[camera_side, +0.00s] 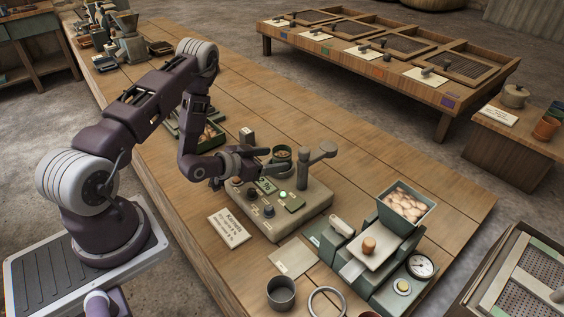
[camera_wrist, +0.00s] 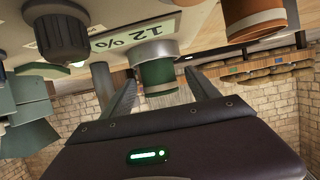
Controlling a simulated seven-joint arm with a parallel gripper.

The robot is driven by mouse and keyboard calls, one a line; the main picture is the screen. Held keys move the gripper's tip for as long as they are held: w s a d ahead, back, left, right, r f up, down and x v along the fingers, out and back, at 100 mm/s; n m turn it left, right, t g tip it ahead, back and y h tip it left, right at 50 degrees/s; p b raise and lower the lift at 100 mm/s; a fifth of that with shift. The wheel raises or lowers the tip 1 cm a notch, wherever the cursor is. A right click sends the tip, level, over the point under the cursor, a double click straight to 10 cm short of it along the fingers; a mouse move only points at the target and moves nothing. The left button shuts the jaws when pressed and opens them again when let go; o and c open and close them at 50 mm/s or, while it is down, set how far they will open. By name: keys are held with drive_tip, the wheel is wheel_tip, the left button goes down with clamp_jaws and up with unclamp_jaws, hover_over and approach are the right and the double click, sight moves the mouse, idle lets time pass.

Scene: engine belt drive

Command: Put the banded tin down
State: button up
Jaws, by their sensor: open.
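In the wrist view the two fingers of my gripper (camera_wrist: 163,84) are spread on either side of the tin. Whether a finger touches it I cannot tell.
A green machine with a hopper (camera_side: 405,203) stands to the right. A card (camera_side: 229,230) lies in front. Bare planks (camera_side: 400,150) lie behind.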

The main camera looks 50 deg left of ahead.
sight(289, 157)
drive_tip(key=x, duration=0.7)
drive_tip(key=shift+d, duration=0.2)
clamp_jaws()
drive_tip(key=shift+r, duration=0.15)
